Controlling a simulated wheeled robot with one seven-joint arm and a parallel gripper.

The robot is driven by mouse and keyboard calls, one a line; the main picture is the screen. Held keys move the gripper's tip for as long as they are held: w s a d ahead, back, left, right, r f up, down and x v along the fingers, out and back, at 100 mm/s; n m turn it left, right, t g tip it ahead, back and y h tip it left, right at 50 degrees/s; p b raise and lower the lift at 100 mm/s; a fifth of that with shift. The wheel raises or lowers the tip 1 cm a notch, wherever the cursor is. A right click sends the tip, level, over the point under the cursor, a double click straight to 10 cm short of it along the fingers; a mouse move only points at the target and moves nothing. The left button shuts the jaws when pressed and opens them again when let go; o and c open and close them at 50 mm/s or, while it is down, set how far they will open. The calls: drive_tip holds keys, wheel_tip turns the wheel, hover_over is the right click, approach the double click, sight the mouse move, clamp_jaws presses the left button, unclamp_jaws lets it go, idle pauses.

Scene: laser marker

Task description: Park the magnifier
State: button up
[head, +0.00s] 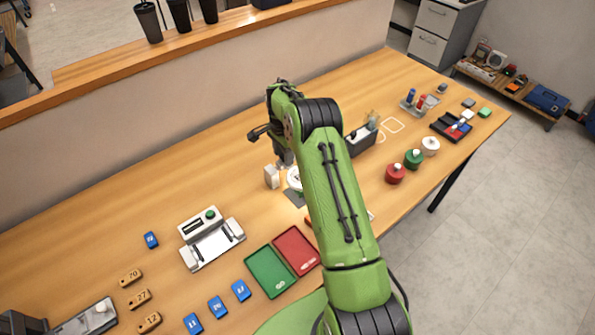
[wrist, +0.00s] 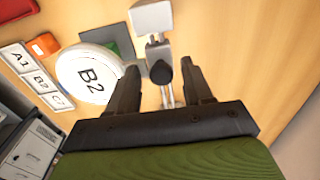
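The likely magnifier is a white-rimmed round disc (wrist: 88,73) showing a large "B2" in the wrist view. It partly covers a dark grey square pad (wrist: 118,38). Beside it stands a metal post with a white block (wrist: 151,17) and a black knob (wrist: 161,72). How disc and post join is not clear. My gripper (wrist: 160,72) is open, with one finger on each side of the knob and visible gaps. In the head view, the disc (head: 293,178) and white block (head: 271,177) show below my gripper, partly hidden by my arm.
Labelled cards (wrist: 30,75) and an orange piece (wrist: 43,45) lie left of the disc in the wrist view. In the head view, a white device (head: 212,238) and green (head: 270,272) and red (head: 296,250) trays lie in front. The bench (head: 110,225) is clear toward the back left.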

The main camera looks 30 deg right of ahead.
drive_tip(key=shift+s+a+f, duration=0.15)
drive_tip(key=shift+s+f, duration=0.05)
drive_tip(key=shift+f, duration=0.6)
drive_tip(key=shift+r, duration=0.1)
drive_tip(key=r+p, duration=0.1)
drive_tip(key=r, duration=0.1)
drive_tip(key=r+p, duration=0.1)
drive_tip(key=r, duration=0.1)
drive_tip(key=r+p, duration=0.2)
drive_tip(key=r, duration=0.1)
drive_tip(key=shift+w+r, duration=0.1)
drive_tip(key=shift+w, duration=0.2)
